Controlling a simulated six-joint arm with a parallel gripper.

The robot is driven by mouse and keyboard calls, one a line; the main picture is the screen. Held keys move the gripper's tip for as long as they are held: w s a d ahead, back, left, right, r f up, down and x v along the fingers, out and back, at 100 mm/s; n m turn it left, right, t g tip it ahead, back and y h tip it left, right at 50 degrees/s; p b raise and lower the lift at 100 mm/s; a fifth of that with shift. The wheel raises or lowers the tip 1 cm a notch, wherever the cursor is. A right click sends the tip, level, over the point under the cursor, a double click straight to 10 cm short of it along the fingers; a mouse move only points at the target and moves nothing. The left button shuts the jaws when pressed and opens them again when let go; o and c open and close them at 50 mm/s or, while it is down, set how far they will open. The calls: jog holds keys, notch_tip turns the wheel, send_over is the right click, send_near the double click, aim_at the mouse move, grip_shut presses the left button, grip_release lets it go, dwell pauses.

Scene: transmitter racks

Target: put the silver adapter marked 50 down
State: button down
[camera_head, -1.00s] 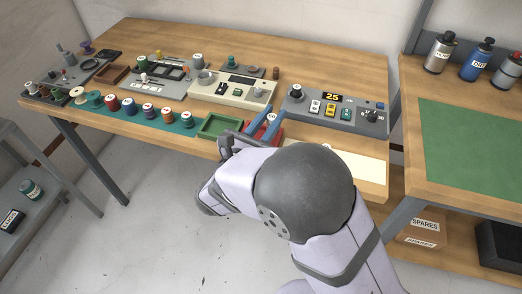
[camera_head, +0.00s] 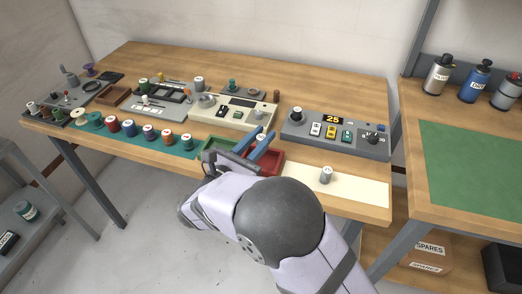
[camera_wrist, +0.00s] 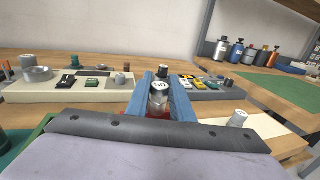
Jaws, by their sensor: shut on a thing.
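My gripper (camera_head: 263,136) has blue fingers and is shut on a silver adapter (camera_wrist: 159,90) whose top is marked 50. The adapter's top also shows between the fingertips in the head view (camera_head: 262,138). The adapter is upright, over or in the red tray (camera_head: 268,162). My fingers hide its lower end, so I cannot tell whether it touches the tray floor. A second silver cylinder (camera_head: 326,175) stands on the cream mat (camera_head: 360,186) to the right; its marking is unreadable. It also shows in the wrist view (camera_wrist: 238,118).
A green tray (camera_head: 216,146) is just left of the red one. A grey panel reading 25 (camera_head: 335,135) and a beige panel (camera_head: 234,111) stand behind. Several coloured spools line the teal strip (camera_head: 178,152) at left. The right part of the cream mat is bare.

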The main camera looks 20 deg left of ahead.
jog(key=shift+f, duration=2.3)
jog(key=shift+f, duration=0.1)
jog(key=shift+f, duration=0.15)
jog(key=c, duration=1.6)
grip_release()
jog(key=shift+o, duration=0.2)
jog(key=shift+r, duration=0.3)
jog(key=shift+s+a+f, duration=0.1)
jog(key=shift+s, duration=0.2)
jog(key=b+v, duration=0.1)
jog(key=v, duration=1)
jog(key=shift+s, duration=0.25)
